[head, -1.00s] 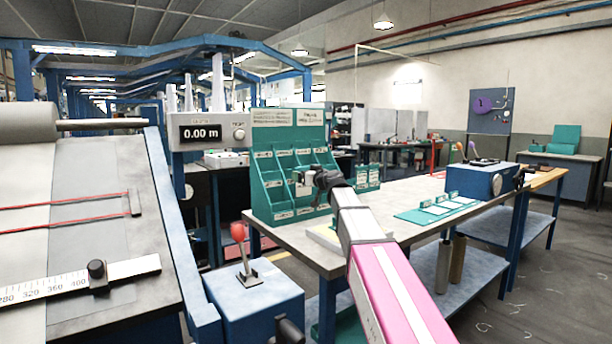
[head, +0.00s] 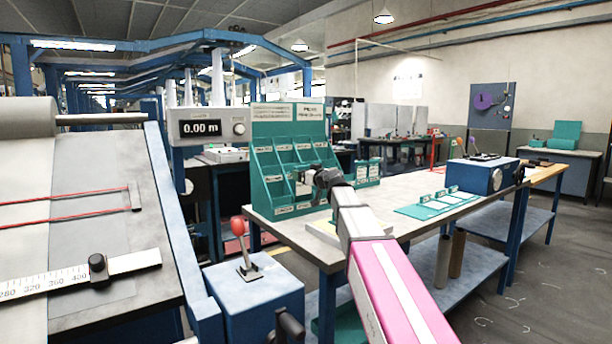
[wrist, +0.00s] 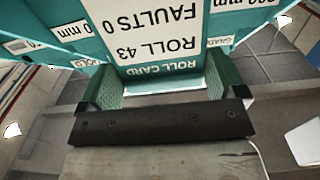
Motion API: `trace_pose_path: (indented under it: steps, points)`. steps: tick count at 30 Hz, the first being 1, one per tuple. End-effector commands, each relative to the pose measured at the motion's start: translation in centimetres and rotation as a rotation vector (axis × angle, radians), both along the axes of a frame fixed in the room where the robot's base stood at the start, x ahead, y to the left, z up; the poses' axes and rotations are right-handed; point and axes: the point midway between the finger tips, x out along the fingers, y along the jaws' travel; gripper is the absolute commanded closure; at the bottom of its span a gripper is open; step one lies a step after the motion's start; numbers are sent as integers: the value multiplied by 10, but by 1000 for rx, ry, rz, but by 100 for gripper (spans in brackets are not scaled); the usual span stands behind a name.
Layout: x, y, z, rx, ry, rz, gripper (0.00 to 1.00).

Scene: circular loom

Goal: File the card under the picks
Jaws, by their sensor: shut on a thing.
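My gripper (wrist: 162,84) is shut on a white card with a teal band (wrist: 165,35), which reads "ROLL CARD", "ROLL 43" and "FAULTS 0" upside down in the wrist view. In the head view my gripper (head: 308,184) is in front of the lower right part of a teal pocket rack (head: 262,185) on the table. The rack has several labelled pockets in rows and a header board (head: 309,112) whose right heading seems to read "PICKS". The pocket labels are too small to read. The arm hides part of the lower right pockets, and whether the card is inside one cannot be told.
The table (head: 400,193) also bears a teal tray with white cards (head: 440,203) and a blue box (head: 485,176). A blue box with a red-knobbed lever (head: 238,228) stands left of the table. The loom's ruler bed (head: 90,230) is at the far left.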

Motion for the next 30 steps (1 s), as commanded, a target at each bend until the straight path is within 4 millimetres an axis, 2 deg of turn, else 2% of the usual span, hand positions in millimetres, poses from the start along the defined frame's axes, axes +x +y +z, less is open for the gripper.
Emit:
trace_pose_path:
  steps: [30]
  points:
    - [0,0,-39,0,0,0,39]
